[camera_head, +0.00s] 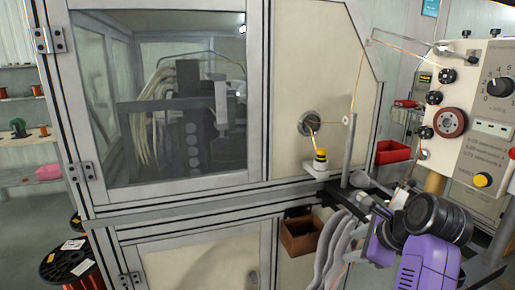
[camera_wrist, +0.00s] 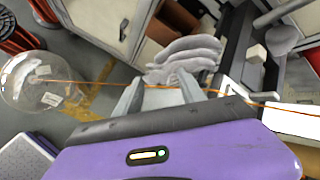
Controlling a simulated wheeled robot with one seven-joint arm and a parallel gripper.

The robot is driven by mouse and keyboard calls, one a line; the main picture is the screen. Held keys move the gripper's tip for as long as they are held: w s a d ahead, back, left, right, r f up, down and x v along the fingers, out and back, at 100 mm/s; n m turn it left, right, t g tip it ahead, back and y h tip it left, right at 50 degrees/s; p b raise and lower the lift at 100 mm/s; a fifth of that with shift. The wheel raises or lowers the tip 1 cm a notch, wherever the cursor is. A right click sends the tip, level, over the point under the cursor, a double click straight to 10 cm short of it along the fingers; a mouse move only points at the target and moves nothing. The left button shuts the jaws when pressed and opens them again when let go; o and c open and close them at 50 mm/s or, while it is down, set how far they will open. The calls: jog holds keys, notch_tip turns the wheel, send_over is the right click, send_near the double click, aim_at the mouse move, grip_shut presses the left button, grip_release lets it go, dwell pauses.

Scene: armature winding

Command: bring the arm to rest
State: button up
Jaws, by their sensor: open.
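My gripper (camera_wrist: 160,88) shows in the wrist view with its purple body along the bottom. Its two grey fingers stand apart with no object held between them. A thin orange wire (camera_wrist: 80,82) runs across that view near the fingers; I cannot tell whether it touches them. In the head view my purple and black arm (camera_head: 430,262) is at the lower right, in front of the winding machine (camera_head: 225,185). The fingertips are hard to make out there.
Grey gloves (camera_head: 338,240) hang by the machine's corner, beside a brown bin (camera_head: 301,236); the gloves also show beyond my fingers (camera_wrist: 185,60). A control box (camera_head: 480,130) with knobs stands close to my arm. A red bin (camera_head: 392,152) is behind. Wire spools (camera_head: 65,262) stand at lower left.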

jog(key=s+d+f+n+t+h, duration=0.1)
jog(key=s+d+f+n+h, duration=0.35)
jog(key=f, duration=0.85)
jog(key=s+d+f+n+t, duration=0.1)
jog(key=s+d+f+n, duration=0.15)
jog(key=s, duration=0.45)
jog(key=s+d+f+n+t, duration=0.1)
jog(key=s+f+n, duration=0.3)
jog(key=s, duration=0.3)
jog(key=s+a+n+t, duration=0.1)
jog(key=s+a+n, duration=0.25)
jog(key=s, duration=0.45)
jog(key=s+a+n+t, duration=0.15)
jog(key=s+n, duration=0.25)
jog(key=s, duration=0.5)
jog(key=s+a+r+n+t+y, duration=0.2)
jog(key=s+a+r+n, duration=0.2)
jog(key=s+a+r, duration=0.3)
jog(key=s+r, duration=0.4)
jog(key=s, duration=0.2)
jog(key=shift+n, duration=0.35)
